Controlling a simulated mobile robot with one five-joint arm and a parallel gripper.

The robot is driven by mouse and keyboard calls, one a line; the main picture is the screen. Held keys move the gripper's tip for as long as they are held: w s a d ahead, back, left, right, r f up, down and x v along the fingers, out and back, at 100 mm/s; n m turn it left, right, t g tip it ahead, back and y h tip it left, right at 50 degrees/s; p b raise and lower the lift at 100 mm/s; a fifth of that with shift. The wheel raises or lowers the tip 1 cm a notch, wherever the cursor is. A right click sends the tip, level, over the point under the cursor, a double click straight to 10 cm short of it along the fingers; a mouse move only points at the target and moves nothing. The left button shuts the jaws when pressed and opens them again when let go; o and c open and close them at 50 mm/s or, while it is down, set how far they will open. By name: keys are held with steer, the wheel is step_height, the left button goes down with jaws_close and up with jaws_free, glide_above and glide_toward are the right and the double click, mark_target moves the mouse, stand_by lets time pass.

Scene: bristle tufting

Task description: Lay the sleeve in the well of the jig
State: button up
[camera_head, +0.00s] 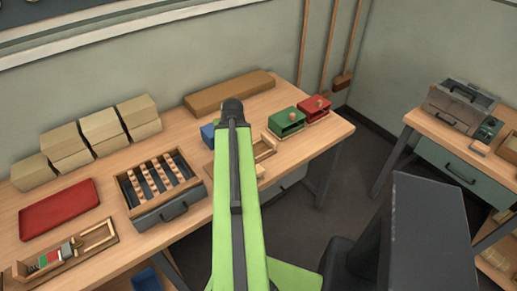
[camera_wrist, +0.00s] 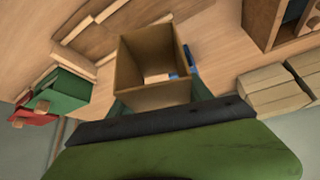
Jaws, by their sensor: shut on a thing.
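The sleeve (camera_wrist: 128,62), a hollow tan box open at its end, is in the wrist view. My gripper (camera_wrist: 152,92) is shut on it, with a dark green finger showing at either side. I look through the sleeve at the bench and a small pale block. What looks like the jig, a low wooden frame (camera_head: 265,149), sits on the bench just right of my arm in the head view. Its rails (camera_wrist: 88,22) show beyond the sleeve at upper left in the wrist view. My arm hides the gripper, the sleeve and part of the frame in the head view.
Green (camera_head: 287,122) and red (camera_head: 314,108) boxes with knobs stand right of the frame. A blue object (camera_head: 208,133) is partly behind my arm. A slotted rack (camera_head: 160,184), a red tray (camera_head: 60,209) and tan blocks (camera_head: 100,129) are to the left.

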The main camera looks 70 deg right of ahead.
steer(key=s+d+r+m+g, duration=0.1)
steer(key=s+d+m+g, duration=0.45)
steer(key=s, duration=0.55)
steer(key=s+d+m+g, duration=0.2)
steer(key=s+d+m, duration=0.4)
steer(key=s+m, duration=0.4)
steer(key=b, duration=0.6)
glide_above(266, 146)
steer(key=a, duration=0.2)
steer(key=shift+n+h, duration=0.3)
steer(key=shift+n, duration=0.15)
steer(key=f, duration=0.7)
steer(key=shift+w, duration=0.75)
step_height(266, 146, down, 4)
steer(key=b, duration=0.4)
steer(key=shift+f+b, duration=0.15)
steer(key=shift+b, duration=0.2)
steer(key=shift+r, duration=0.2)
steer(key=shift+f, duration=0.15)
steer(key=o, duration=1.3)
